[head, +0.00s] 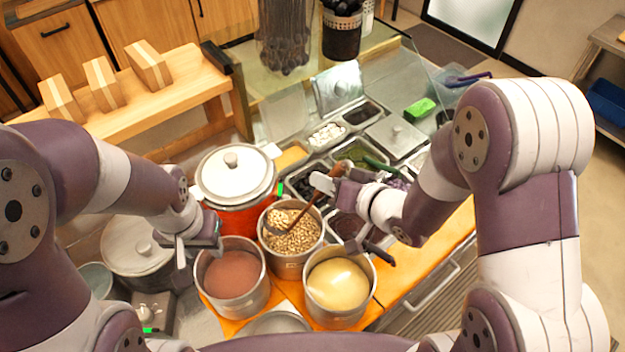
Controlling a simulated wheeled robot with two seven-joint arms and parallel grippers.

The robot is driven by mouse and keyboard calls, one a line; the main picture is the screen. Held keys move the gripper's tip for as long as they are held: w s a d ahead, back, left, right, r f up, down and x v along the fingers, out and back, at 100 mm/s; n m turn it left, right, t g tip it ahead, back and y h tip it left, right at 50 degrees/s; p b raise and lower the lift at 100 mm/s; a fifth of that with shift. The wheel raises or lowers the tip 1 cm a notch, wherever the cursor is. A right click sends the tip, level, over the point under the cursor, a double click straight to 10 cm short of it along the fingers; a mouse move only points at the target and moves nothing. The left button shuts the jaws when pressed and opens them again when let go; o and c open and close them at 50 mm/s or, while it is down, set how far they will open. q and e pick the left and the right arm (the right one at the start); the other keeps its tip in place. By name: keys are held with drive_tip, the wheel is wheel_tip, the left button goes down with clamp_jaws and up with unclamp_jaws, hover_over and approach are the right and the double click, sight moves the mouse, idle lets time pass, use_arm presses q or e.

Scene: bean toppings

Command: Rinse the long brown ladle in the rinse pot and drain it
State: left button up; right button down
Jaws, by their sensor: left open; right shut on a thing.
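My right gripper (328,181) is shut on the long brown ladle (308,204), near the upper part of its handle. The ladle slants down to the left, its bowl end at a metal pot of pale beans (296,243). I cannot tell whether the bowl touches the beans. Two pots stand in front: one with reddish-brown liquid (231,274) and one with pale yellow liquid (338,284). Which one is the rinse pot is not clear. My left gripper (198,243) is open and empty, beside the reddish-brown pot's left rim.
A red pot with a white lid (235,175) stands behind the bean pot. A lidded metal pot (140,245) is at the left. Topping trays (357,153) fill the counter behind, with a green block (421,108). A dark handle (375,250) juts near the yellow pot.

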drive_tip(key=w+d+f+m+y+b, duration=0.3)
drive_tip(key=d+f+m, duration=0.1)
drive_tip(key=f, duration=0.4)
drive_tip(key=w+d+f+m+g+y+b, duration=0.1)
drive_tip(key=w+d+f+m+y+b, duration=0.2)
drive_tip(key=f, duration=0.5)
drive_tip(key=w+d+m, duration=0.1)
drive_tip(key=d+m, duration=0.1)
drive_tip(key=d, duration=0.1)
drive_tip(key=shift+w+f+g, duration=0.3)
drive_tip(key=shift+f, duration=0.05)
idle(0.8)
